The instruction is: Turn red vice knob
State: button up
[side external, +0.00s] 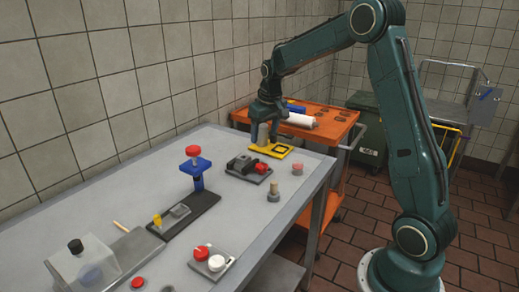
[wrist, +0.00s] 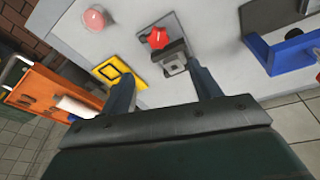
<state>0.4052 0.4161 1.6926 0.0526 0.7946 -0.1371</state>
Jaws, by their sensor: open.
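The red vice knob (side external: 262,167) sits at the right end of a small dark vice (side external: 240,162) on a grey base plate near the far end of the table. In the wrist view the red knob (wrist: 157,39) has a lobed top, and the grey vice jaws (wrist: 174,58) are next to it. My gripper (side external: 263,141) is open and empty above the table, behind the vice, near a yellow square frame. In the wrist view my gripper (wrist: 158,68) has its two fingers spread, with the vice jaws showing between and beyond the tips. The fingers appear clear of the knob.
The yellow frame (side external: 268,149) lies close to the gripper. A pink round button (side external: 298,169) and a peg (side external: 273,191) stand near the vice. A blue stand with a red top (side external: 195,170) is at left. An orange cart (side external: 325,127) adjoins the table's far end.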

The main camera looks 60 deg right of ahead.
aim_at(261, 165)
jog(key=shift+w+d+r+n+g+y, duration=0.1)
jog(key=shift+w+d+n+g+y, duration=0.25)
jog(key=shift+n, duration=0.5)
jog(key=shift+w+d+r+n+g+y, duration=0.15)
jog(key=shift+w+d+n+g, duration=0.3)
jog(key=shift+n, duration=0.45)
jog(key=shift+w+d+r+n+g+y, duration=0.1)
jog(key=shift+w+d+n+g+y, duration=0.25)
jog(key=shift+n, duration=0.5)
jog(key=shift+w+a+f, duration=0.1)
notch_tip(261, 165, down, 14)
jog(key=shift+r, duration=0.15)
jog(key=c, duration=1)
jog(key=shift+m, duration=0.3)
